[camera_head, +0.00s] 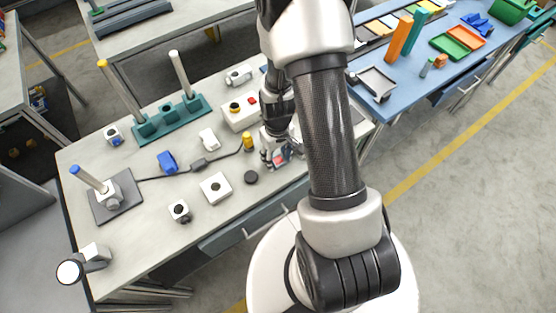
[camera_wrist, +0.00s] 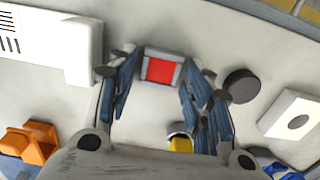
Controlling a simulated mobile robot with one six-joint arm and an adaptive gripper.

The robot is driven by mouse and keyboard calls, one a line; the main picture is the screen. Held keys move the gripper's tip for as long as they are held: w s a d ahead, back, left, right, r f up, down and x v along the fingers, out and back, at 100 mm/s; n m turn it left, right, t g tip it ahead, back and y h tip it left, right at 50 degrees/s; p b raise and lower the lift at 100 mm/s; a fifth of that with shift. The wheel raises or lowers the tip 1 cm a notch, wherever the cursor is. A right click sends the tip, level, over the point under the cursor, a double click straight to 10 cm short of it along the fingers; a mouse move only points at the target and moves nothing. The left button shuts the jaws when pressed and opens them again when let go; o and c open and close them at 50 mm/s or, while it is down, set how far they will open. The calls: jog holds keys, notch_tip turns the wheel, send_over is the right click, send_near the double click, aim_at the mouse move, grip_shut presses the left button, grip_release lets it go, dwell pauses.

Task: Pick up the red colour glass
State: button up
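The red colour glass (camera_wrist: 160,69) is a small red square in a light grey frame. It lies on the grey table top at the upper middle of the wrist view. In the head view a small red patch (camera_head: 281,156) shows at the gripper, partly covered by the fingers. My gripper (camera_wrist: 159,75) is open, with one blue-padded finger on each side of the glass. Narrow gaps seem to show between the fingers and the frame. I cannot tell how high the fingertips are above the table. In the head view my gripper (camera_head: 277,157) points down at the table's right part.
A black disc (camera_wrist: 241,85) lies close to the right finger. A yellow-topped piece (camera_wrist: 180,143) stands near the right finger's base. A white block with a hole (camera_wrist: 293,117) is farther right. A white box (camera_wrist: 45,40) is at upper left, orange blocks (camera_wrist: 30,142) at lower left.

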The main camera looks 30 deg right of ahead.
jog(key=c, duration=0.6)
jog(key=shift+r, duration=0.1)
